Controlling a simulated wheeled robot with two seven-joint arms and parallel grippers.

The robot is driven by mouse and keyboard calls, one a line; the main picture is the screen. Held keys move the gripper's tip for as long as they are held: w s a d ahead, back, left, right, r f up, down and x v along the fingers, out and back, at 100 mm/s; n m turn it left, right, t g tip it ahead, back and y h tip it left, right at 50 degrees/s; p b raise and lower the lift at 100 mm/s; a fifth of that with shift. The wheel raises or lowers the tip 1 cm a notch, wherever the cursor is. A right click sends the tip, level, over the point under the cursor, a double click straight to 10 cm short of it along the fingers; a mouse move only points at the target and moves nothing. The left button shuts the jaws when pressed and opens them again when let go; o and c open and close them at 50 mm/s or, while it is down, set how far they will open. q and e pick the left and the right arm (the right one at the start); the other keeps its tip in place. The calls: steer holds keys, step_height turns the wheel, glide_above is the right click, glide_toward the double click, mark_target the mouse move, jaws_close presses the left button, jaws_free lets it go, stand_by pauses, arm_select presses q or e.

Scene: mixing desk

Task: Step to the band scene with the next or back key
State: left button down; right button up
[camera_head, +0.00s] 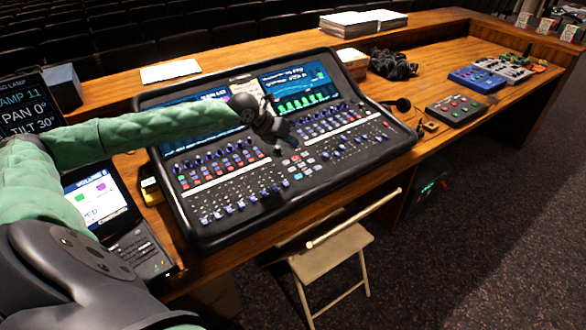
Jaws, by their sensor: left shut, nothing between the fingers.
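The large mixing console (230,205) stands on the wooden desk, with faders, knobs and two lit screens. Its right screen (300,88) shows green bars; the left screen is partly covered by my left arm. A small cluster of lit keys (296,168), some red and some pale, sits in the console's middle. The key labels and the scene name are too small to read. My left gripper (278,148) is shut and empty, over the console's middle just above these keys. I cannot tell whether it touches the console. My right gripper is out of view.
A laptop (100,205) and a lamp readout screen (20,115) are at the left. A folding chair (330,262) stands in front of the desk.

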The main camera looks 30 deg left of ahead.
arm_select(q)
glide_above(289, 170)
steer(key=f, duration=0.6)
steer(key=shift+d+f+b, duration=0.25)
steer(key=shift+f+b, duration=0.1)
steer(key=shift+a+f+b, duration=0.1)
steer(key=shift+f+b, duration=0.5)
steer(key=shift+f, duration=0.1)
steer(key=shift+f+b, duration=0.3)
steer(key=shift+f, duration=0.05)
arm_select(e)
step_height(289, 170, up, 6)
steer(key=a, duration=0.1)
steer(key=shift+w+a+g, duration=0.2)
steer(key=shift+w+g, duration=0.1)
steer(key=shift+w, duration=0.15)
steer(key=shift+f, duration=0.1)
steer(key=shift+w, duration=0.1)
arm_select(q)
steer(key=shift+f, duration=0.1)
steer(key=shift+f+b, duration=0.35)
steer(key=shift+b, duration=0.2)
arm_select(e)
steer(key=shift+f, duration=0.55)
